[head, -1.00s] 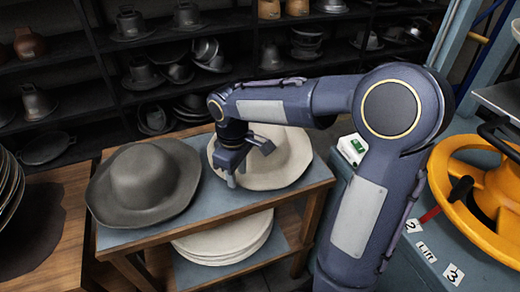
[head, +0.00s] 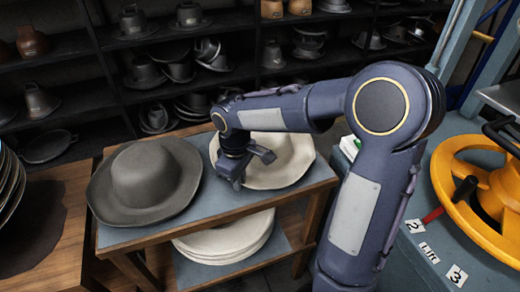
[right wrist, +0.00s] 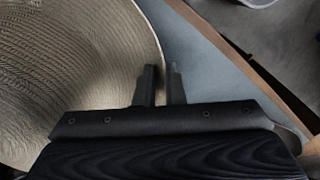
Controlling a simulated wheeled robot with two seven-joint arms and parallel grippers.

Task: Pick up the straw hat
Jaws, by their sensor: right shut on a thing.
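The cream straw hat (head: 288,168) lies on the right part of the grey-blue table top (head: 215,213). My right arm hides much of its far side and crown. My right gripper (head: 237,184) is at the hat's near-left brim, pointing down. In the right wrist view the woven straw of the hat (right wrist: 75,65) fills the left side, and its brim edge runs between the two fingers of my right gripper (right wrist: 161,80), which are shut on it. The hat appears to still rest on the table. My left gripper is not in view.
A grey felt hat (head: 145,180) sits just left on the same table. Pale hat blanks (head: 228,240) are stacked on the shelf below. A yellow handwheel (head: 455,205) stands at right. Dark shelves with metal moulds (head: 140,75) line the back.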

